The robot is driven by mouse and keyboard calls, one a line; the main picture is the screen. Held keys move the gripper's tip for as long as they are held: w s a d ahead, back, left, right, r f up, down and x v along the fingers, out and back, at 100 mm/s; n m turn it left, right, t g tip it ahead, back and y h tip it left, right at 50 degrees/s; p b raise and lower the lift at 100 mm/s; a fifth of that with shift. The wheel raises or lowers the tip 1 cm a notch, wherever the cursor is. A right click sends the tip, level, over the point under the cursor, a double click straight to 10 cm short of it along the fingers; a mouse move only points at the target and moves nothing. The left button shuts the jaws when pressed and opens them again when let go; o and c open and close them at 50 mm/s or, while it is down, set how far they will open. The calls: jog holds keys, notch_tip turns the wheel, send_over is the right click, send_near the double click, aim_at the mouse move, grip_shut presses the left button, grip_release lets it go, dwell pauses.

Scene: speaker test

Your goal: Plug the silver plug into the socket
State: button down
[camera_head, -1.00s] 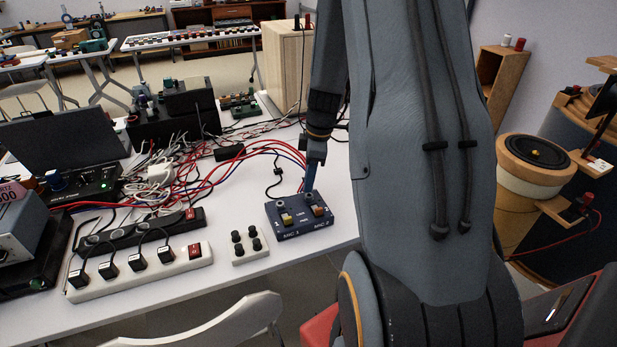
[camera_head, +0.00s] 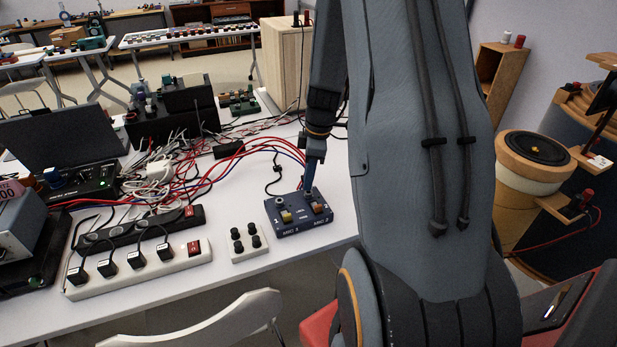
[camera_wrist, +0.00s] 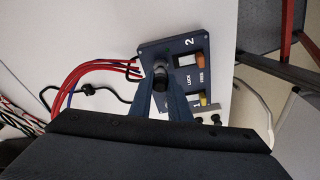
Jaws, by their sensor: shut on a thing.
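A dark blue box (camera_head: 286,229) with socket openings and switches lies near the table's front edge. Its left round socket (camera_head: 281,202) shows open in the head view. My gripper (camera_head: 309,191) points down at the back right of the box, over the side marked 2, and hides the socket there.
A small white block with black knobs (camera_head: 237,256) and a white power strip (camera_head: 125,279) lie left of the box. Red, blue and black cables (camera_head: 243,150) run behind it. The table's front edge is close. Bare tabletop (camera_head: 338,180) shows right of the box.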

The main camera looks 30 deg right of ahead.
jog(key=shift+f+b, duration=0.6)
jog(key=shift+f, duration=0.25)
dwell(0.8)
jog(key=c, duration=1.6)
grip_release()
jog(key=shift+r, duration=0.1)
jog(key=shift+r+p, duration=2.5)
jog(key=shift+r, duration=1.2)
jog(key=s+a+r+m, duration=0.2)
jog(key=s+a+m, duration=0.1)
jog(key=a, duration=0.3)
jog(key=s+a+r+m+h, duration=0.1)
jog(key=s+a+r+m, duration=0.2)
jog(key=s+a, duration=0.3)
jog(key=s+a+r+m, duration=0.3)
jog(key=s+a+m, duration=0.2)
jog(key=a, duration=0.2)
jog(key=shift+s+a, duration=0.1)
jog(key=shift+a, duration=0.25)
